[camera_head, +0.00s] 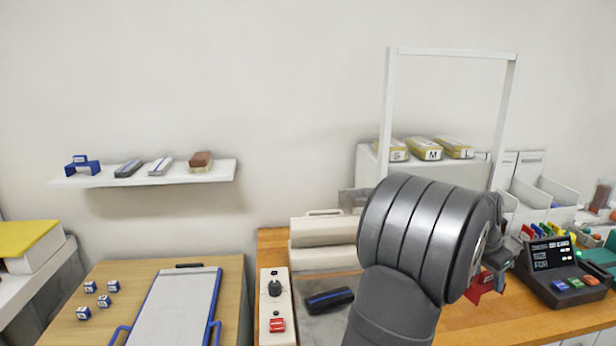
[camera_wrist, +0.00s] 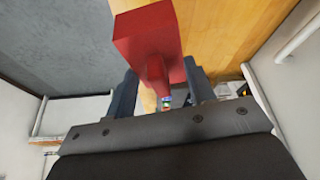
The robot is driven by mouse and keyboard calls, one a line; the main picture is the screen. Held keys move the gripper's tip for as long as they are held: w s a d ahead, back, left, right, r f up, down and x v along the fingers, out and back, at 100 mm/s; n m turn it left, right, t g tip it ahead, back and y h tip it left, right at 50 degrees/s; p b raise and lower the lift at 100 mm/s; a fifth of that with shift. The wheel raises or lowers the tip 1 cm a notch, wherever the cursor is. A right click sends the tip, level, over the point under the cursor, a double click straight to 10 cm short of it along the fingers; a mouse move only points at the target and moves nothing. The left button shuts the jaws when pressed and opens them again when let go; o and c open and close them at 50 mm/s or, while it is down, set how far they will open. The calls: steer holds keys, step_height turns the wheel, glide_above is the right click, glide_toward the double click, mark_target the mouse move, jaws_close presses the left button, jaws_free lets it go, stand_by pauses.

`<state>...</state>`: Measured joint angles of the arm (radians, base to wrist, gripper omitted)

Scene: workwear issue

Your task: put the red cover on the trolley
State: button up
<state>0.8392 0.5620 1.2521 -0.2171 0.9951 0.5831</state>
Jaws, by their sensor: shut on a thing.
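My gripper (camera_wrist: 163,88) is shut on a red piece (camera_wrist: 147,33), which I take to be the red cover. In the wrist view it has a blocky far end and a narrower part between the two dark fingers. In the head view, part of the red piece (camera_head: 485,287) shows beside my wrist, above the wooden counter; my arm hides most of the gripper. I cannot tell for sure which thing is the trolley. A flat pale board (camera_head: 178,307) with blue side handles lies on the wooden table at left.
A white panel (camera_head: 268,300) with a black knob and red switch is left of my arm, near a dark blue case (camera_head: 329,300). A dark terminal (camera_head: 565,275) stands right of my gripper. A white frame (camera_head: 390,100) rises behind. Small cubes (camera_head: 104,301) lie on the left table.

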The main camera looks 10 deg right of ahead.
steer(key=w+a+r+n+t+y, duration=0.1)
steer(key=w+a+n, duration=0.3)
steer(key=w+a, duration=0.55)
steer(key=w+a+r+n+t, duration=0.1)
steer(key=w+a+r+n, duration=0.2)
steer(key=a, duration=1.2)
steer(key=a+n+t+y, duration=0.25)
steer(key=a+n, duration=0.55)
steer(key=a, duration=1.8)
steer(key=s+d+f+m+g+h, duration=0.1)
steer(key=s+d+f+m, duration=0.1)
steer(key=s+d, duration=0.8)
steer(key=s+d+f+m, duration=0.15)
steer(key=s+d, duration=0.55)
steer(key=d, duration=0.8)
steer(key=shift+m, duration=0.45)
steer(key=shift+w+a+f, duration=1.25)
steer(key=shift+w+f, duration=0.3)
steer(key=shift+f, duration=0.2)
steer(key=shift+w+a+f, duration=1.25)
steer(key=shift+w+f, duration=0.25)
steer(key=shift+f, duration=0.3)
steer(key=shift+w+a+f, duration=1.25)
steer(key=shift+w+f, duration=0.3)
steer(key=shift+f, duration=0.2)
steer(key=shift+f, duration=0.1)
